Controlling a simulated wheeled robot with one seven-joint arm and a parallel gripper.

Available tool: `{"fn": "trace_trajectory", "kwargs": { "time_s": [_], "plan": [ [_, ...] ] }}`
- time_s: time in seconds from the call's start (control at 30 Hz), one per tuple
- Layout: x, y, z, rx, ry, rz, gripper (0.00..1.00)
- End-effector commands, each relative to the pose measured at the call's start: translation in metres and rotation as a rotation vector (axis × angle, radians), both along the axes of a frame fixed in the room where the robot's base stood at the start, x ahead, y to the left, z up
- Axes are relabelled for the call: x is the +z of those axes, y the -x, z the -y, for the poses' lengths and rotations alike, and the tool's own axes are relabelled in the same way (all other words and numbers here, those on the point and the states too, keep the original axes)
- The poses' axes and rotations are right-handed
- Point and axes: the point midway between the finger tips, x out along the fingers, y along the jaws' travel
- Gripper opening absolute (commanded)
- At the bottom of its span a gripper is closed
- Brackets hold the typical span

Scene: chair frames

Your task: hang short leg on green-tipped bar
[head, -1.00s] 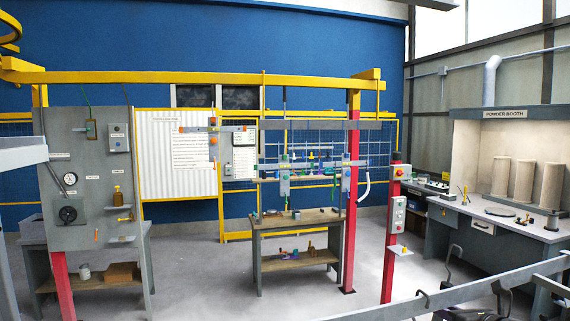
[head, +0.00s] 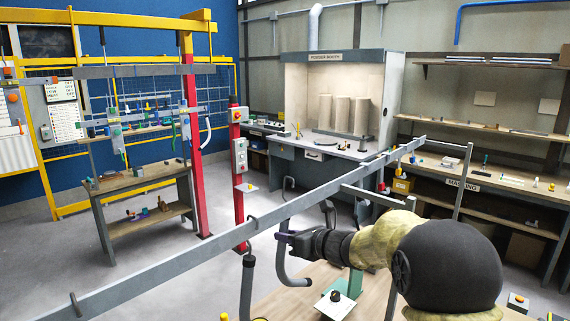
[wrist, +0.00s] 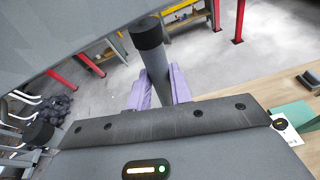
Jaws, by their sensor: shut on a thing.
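The leg's lower end curves to the right. In the wrist view the same leg (wrist: 156,75) stands between the purple fingers (wrist: 158,88), with a black cap at its near end. The hanging fixture (head: 150,117) under the yellow frame at left carries bars with small coloured tips. Green shows there, but I cannot tell which bar is green-tipped. The held leg is well apart from this fixture.
A long grey rail (head: 170,265) with hooks crosses in front of me; other grey tubes (head: 248,285) hang there. Red posts (head: 193,140) and a control post (head: 239,160) stand beyond. A workbench (head: 140,180) is below the fixture. Open floor lies between.

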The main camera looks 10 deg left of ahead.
Motion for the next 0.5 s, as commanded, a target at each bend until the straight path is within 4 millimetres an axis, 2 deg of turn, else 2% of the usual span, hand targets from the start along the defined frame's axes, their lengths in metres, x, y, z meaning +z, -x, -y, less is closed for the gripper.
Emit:
{"fn": "trace_trajectory", "kwargs": {
  "time_s": [0.17, 0.5],
  "plan": [
    [-0.0027, 0.0098, 0.0130, -0.001, -0.001, 0.000, 0.00],
    [-0.0028, 0.0111, 0.0140, 0.001, -0.002, 0.001, 0.00]
  ]
}}
